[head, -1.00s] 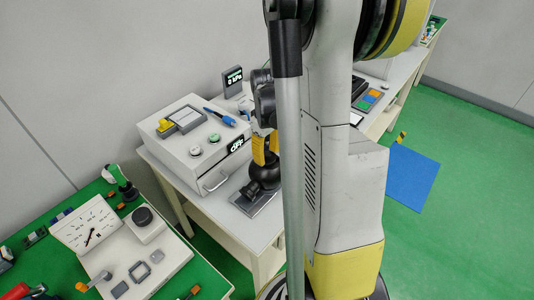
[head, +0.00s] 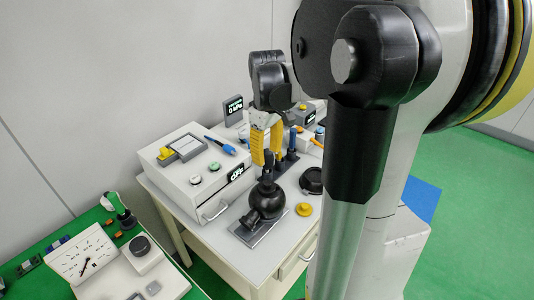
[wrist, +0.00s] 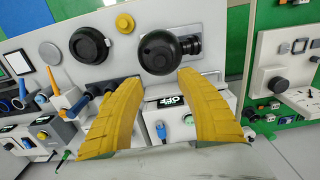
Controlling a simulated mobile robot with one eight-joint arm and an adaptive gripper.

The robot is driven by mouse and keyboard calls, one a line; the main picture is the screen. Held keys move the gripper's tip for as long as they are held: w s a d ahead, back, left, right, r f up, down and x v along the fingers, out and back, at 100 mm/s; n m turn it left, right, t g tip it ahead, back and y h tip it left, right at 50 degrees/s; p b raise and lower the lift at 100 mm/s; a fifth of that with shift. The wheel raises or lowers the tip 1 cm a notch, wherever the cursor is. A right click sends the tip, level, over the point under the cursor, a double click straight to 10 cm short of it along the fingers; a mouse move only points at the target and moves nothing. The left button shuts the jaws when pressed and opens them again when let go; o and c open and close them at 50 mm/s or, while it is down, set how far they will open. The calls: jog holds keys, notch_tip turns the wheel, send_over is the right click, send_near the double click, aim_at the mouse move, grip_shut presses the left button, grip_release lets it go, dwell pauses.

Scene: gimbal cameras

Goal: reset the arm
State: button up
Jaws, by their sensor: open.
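My gripper (head: 265,138) has two yellow fingers and hangs pointing down over the white table, behind the black ball-shaped device (head: 266,199) in the head view. In the wrist view the fingers (wrist: 152,78) are spread apart with nothing between them. The black ball-shaped device also shows in the wrist view (wrist: 162,52), just beyond the fingertips and apart from them. My arm fills the right half of the head view and hides part of the table.
A white box with an OFF display (head: 190,172) stands left of my gripper. A yellow knob (head: 304,209) and a black round part (head: 312,180) lie on the table (head: 290,232). A gauge panel (head: 82,254) sits on the green bench. A blue mat (head: 421,198) lies on the floor.

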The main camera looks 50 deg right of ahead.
dwell(0.5)
jog(key=s+a+r+t, duration=0.1)
jog(key=s+a+t, duration=0.1)
jog(key=a, duration=1)
jog(key=s+a+r+m+t, duration=0.1)
jog(key=s+a+t, duration=0.2)
jog(key=a, duration=1)
jog(key=shift+s+a+r+t+b, duration=0.25)
jog(key=shift+r+t+b, duration=0.15)
jog(key=shift+t, duration=0.7)
